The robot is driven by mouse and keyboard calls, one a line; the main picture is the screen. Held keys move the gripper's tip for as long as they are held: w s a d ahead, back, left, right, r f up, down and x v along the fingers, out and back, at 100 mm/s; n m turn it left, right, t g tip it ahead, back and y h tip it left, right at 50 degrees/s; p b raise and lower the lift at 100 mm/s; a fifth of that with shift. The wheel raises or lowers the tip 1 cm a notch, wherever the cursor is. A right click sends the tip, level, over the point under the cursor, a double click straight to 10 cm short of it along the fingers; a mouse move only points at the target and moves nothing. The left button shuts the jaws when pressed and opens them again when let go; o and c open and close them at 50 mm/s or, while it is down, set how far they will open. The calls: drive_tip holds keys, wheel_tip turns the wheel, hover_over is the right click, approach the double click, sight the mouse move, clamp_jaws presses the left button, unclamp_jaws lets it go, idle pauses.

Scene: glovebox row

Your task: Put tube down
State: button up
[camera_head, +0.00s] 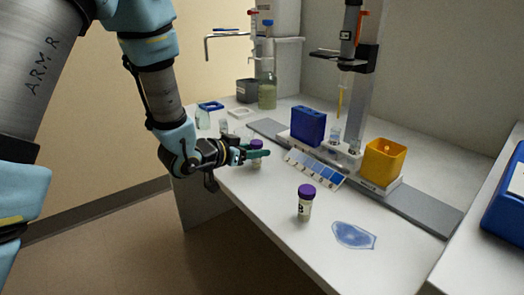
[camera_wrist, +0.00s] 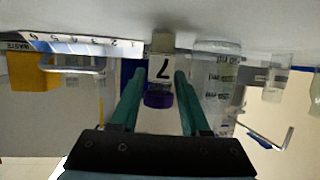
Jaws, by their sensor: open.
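A small white-labelled tube with a purple cap (camera_head: 256,145) stands upright on the white bench, near its front left edge. My gripper (camera_head: 262,154) is level with it, and the green fingers reach around it. In the wrist view, which is upside down, the tube (camera_wrist: 161,70) shows between the two open fingers, with a black character on its label. A gap shows beside it, and its base meets the bench. A second purple-capped tube (camera_head: 304,206) stands upright nearer the front, apart from my gripper.
A blue-and-white numbered strip (camera_head: 314,169) lies to the right. Behind are a blue box (camera_head: 308,126), a yellow bin (camera_head: 383,161) and a stand with a pipette (camera_head: 340,95). A bottle (camera_head: 267,96) stands at the back. A flat blue patch (camera_head: 353,235) lies at the front right.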

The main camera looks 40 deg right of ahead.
drive_tip(key=v, duration=0.9)
